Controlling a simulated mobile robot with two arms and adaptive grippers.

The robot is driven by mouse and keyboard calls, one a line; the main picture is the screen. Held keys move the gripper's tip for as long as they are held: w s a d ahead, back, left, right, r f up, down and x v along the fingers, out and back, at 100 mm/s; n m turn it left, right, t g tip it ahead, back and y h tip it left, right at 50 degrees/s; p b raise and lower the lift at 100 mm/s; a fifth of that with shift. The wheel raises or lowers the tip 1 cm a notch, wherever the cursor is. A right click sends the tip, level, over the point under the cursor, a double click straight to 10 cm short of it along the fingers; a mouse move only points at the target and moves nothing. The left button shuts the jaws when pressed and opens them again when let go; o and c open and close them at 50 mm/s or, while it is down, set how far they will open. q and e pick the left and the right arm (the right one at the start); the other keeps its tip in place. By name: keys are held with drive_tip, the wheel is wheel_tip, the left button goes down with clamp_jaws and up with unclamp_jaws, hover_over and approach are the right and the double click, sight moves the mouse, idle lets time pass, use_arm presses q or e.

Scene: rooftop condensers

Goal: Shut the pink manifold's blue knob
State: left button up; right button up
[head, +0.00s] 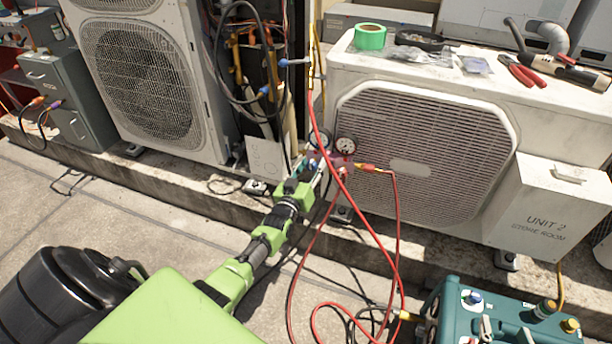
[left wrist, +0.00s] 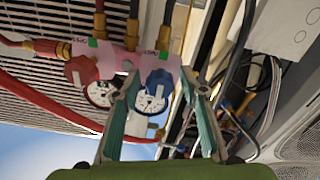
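The pink manifold (head: 337,162) hangs in front of the right condenser in the head view, with round gauges and hoses. In the left wrist view the pink manifold (left wrist: 112,60) shows a red knob (left wrist: 82,70) on the left and the blue knob (left wrist: 157,69) on the right, with two gauges below. My left gripper (head: 316,163) reaches the manifold's left side. In the left wrist view my left gripper (left wrist: 166,84) is open, its fingertips on either side of the blue knob. A gap shows on the right; contact on the left is unclear. My right gripper is not in view.
A red hose (head: 396,235) loops from the manifold to the floor. The right condenser (head: 440,150) stands behind, with tools on top. The left condenser (head: 140,75) and dark pipes are close by. A teal machine (head: 500,315) sits at bottom right.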

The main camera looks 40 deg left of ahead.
use_arm(q)
drive_tip(key=v, duration=1.1)
drive_tip(key=shift+s, duration=0.3)
drive_tip(key=shift+d, duration=0.15)
